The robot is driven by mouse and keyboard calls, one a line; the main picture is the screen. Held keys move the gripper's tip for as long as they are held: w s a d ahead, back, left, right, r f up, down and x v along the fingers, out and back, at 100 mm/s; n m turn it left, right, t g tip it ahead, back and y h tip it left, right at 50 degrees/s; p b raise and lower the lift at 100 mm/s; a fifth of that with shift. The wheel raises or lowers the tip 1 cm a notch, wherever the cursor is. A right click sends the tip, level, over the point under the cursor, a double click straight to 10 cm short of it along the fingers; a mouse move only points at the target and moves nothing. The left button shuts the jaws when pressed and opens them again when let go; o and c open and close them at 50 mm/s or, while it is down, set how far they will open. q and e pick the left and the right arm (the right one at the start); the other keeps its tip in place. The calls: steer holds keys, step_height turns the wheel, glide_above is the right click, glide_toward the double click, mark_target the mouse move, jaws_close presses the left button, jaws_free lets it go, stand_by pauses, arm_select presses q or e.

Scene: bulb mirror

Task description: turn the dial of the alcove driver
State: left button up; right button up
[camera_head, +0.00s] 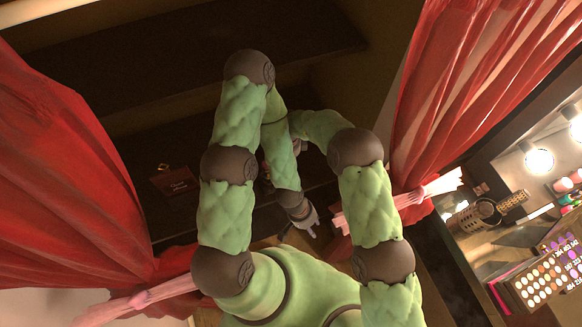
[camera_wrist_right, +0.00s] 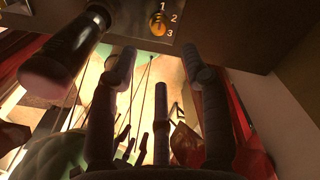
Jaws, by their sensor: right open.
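A small gold dial (camera_wrist_right: 158,24) with the numbers 1, 2 and 3 beside it is on the underside of a dark panel (camera_wrist_right: 230,35) at the top of the right wrist view. My right gripper (camera_wrist_right: 158,68) is open with nothing between its fingers; its fingertips point up towards the panel, apart from the dial. In the head view the right gripper is mostly hidden behind my left forearm. My left gripper (camera_head: 310,228) hangs low in the middle of the head view, small and partly dark; its opening is unclear. The dial does not show in the head view.
A dark cylinder (camera_wrist_right: 65,58) hangs left of the right gripper. Red curtains (camera_head: 60,170) flank the dark alcove, where a small dark red sign (camera_head: 174,181) stands.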

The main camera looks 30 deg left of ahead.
step_height(320, 180, down, 11)
steer(key=b, duration=0.6)
steer(key=shift+s+d+r+b, duration=0.1)
steer(key=shift+s+r+b, duration=0.1)
steer(key=shift+b, duration=0.2)
jaws_close()
